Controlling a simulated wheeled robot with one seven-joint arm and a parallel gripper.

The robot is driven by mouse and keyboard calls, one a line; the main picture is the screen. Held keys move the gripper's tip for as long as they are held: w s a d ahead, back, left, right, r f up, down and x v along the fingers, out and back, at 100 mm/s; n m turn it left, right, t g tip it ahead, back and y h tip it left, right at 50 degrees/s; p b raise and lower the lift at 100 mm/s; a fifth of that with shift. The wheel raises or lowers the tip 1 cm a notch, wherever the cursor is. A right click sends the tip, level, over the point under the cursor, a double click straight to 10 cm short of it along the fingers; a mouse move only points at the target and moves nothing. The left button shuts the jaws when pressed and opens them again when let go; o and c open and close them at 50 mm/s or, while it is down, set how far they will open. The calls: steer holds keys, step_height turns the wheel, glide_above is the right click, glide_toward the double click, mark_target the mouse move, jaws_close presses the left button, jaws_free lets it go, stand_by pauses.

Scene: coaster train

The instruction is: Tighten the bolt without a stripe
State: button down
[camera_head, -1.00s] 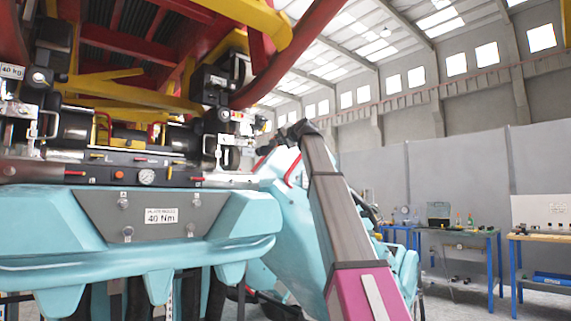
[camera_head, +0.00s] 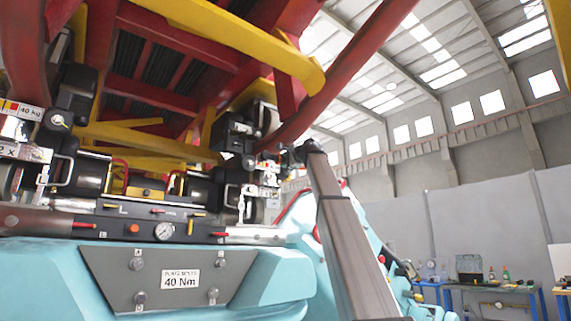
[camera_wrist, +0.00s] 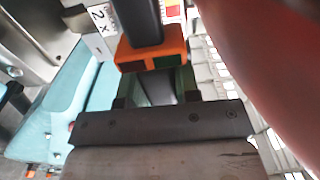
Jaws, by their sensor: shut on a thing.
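Several bolts sit on a grey plate (camera_head: 118,275) on the front of the turquoise train car, such as the upper left bolt (camera_head: 137,263) and the lower right bolt (camera_head: 213,294). A label (camera_head: 180,280) between them reads 40 Nm. I cannot make out a stripe on any bolt. In the wrist view my gripper (camera_wrist: 155,98) is shut on a dark tool with an orange block (camera_wrist: 152,55). A black bar rises from the block. In the head view my arm reaches up to the right of the plate, and its end is hard to make out against the machinery.
Above the plate is a panel with a gauge (camera_head: 164,231) and red handles. Red and yellow beams (camera_head: 240,38) hang overhead. In the wrist view a large red surface (camera_wrist: 265,70) is close on the right. A workbench (camera_head: 492,287) stands far right.

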steer(key=shift+x, duration=4.05)
stand_by(2.4)
steer(key=shift+d+r, duration=0.1)
